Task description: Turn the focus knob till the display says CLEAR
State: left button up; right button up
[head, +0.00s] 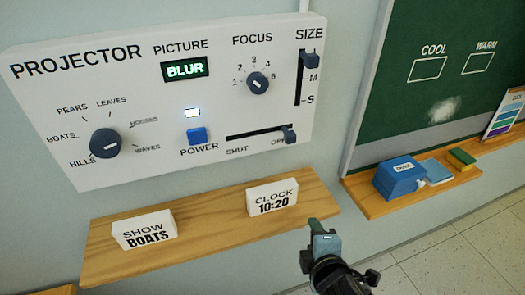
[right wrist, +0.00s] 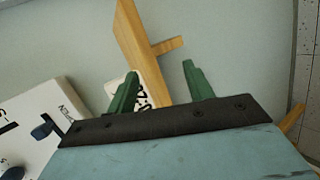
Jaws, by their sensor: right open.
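The focus knob (head: 257,83) is a dark round dial on the white projector panel (head: 120,85), under the word FOCUS and ringed by numbers. Its pointer mark is too small to read surely. The display (head: 185,69) says BLUR in lit letters on green. My right gripper (head: 323,228) is below and right of the knob, near the right end of the wooden shelf, apart from the panel. In the right wrist view its green fingers (right wrist: 160,72) are spread with nothing held between them; the focus knob cannot be made out there. My left gripper is not in view.
The shelf (head: 210,222) under the panel holds a SHOW BOATS sign (head: 145,230) and a CLOCK 10:20 sign (head: 272,198). The panel also has a picture dial (head: 106,143), a blue power button (head: 197,136) and sliders. A chalkboard ledge (head: 375,205) with a blue box (head: 400,180) stands right.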

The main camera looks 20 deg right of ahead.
jog(key=w+a+r+n+t+y, duration=0.1)
jog(key=a+r+n+t, duration=0.15)
jog(key=r+n, duration=0.45)
jog(key=w+a+r+n+t, duration=0.15)
jog(key=r+n+t, duration=0.3)
jog(key=r, duration=0.45)
jog(key=n+t+y, duration=0.3)
jog(key=n+t, duration=0.1)
jog(key=n, duration=0.6)
send_near(260, 90)
jog(key=r+v, duration=0.1)
jog(key=v, duration=0.3)
jog(key=p+x, duration=0.1)
jog(key=x, duration=0.2)
jog(key=p+x, duration=0.1)
jog(key=x, duration=0.3)
jog(key=p+x, duration=0.1)
jog(key=x, duration=0.3)
jog(key=shift+w+f, duration=0.2)
jog(key=shift+w, duration=0.1)
jog(key=shift+w+r+p, duration=0.1)
jog(key=shift+w+p, duration=0.25)
jog(key=shift+w, duration=0.2)
jog(key=c, duration=1)
jog(key=shift+m, duration=0.25)
